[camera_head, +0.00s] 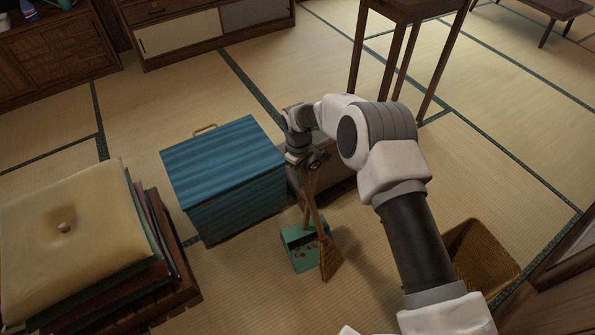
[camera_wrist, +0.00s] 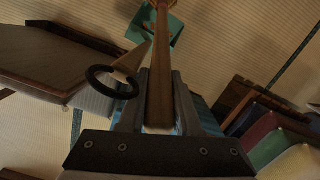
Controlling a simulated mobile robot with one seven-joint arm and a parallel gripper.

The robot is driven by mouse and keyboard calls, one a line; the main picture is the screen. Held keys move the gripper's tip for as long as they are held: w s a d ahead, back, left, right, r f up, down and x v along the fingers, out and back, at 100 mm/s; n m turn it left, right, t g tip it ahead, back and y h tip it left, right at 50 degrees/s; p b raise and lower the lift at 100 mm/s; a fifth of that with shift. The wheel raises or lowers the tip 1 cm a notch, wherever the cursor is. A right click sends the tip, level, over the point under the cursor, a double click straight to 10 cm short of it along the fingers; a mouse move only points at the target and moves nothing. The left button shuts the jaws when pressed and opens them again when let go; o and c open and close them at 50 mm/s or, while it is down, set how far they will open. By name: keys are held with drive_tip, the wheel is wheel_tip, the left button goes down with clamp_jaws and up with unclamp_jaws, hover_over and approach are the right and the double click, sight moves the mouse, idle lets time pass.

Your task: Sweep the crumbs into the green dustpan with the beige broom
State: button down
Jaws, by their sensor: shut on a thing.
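My gripper (camera_head: 311,165) is shut on the handle of the beige broom (camera_head: 330,262), and the handle runs down from it. In the wrist view the handle (camera_wrist: 161,70) lies between my two fingers (camera_wrist: 160,108). The broom head is low, at the right side of the green dustpan (camera_head: 292,238), overlapping its edge in the picture; whether they touch is unclear. The dustpan is on the tatami and also shows at the top of the wrist view (camera_wrist: 172,33). Small reddish-brown crumbs (camera_head: 301,255) show in the pan area. The broom may hide others.
A blue lidded box (camera_head: 225,165) stands left of the dustpan. A stack of cushions (camera_head: 62,225) is at far left. A woven basket (camera_head: 487,255) is at right. A tall wooden stand (camera_head: 410,8) is behind my arm. Bare tatami lies in front of the dustpan.

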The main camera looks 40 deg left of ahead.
drive_tip(key=d+p, duration=0.5)
drive_tip(key=d, duration=0.4)
drive_tip(key=shift+s+d, duration=0.35)
idle(0.5)
drive_tip(key=shift+r, duration=0.1)
wheel_tip(320, 180, up, 7)
drive_tip(key=d+p, duration=0.2)
drive_tip(key=p, duration=0.2)
idle(0.3)
drive_tip(key=shift+s, duration=0.2)
idle(0.8)
